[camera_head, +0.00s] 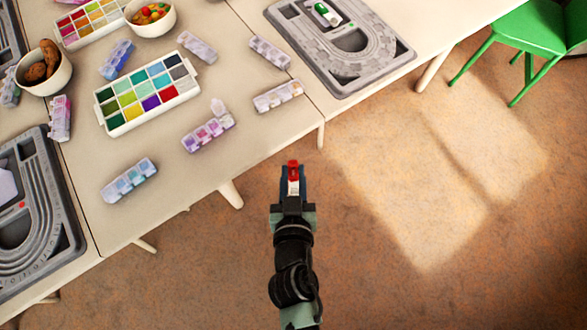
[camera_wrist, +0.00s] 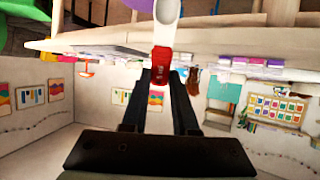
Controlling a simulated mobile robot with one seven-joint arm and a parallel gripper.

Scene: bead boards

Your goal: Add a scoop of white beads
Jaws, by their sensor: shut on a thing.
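My gripper (camera_head: 292,176) is shut on a scoop (camera_head: 292,168) with a red part and a white part. It hangs over the floor, just off the table's front edge. In the wrist view the red part of the scoop (camera_wrist: 160,66) sits between my fingers (camera_wrist: 160,82), and its white end points away from them. Whether the scoop holds any beads cannot be seen. A white tray of coloured compartments (camera_head: 152,118) stands on the table, up and left of my gripper. I cannot make out white beads in it.
Several small clear bead boxes, such as one (camera_head: 209,131), lie around the tray. A grey bead board (camera_head: 392,62) lies at the upper right and another (camera_head: 68,250) at the left. Bowls (camera_head: 50,82) stand at the upper left. A green chair (camera_head: 540,28) is at the far right.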

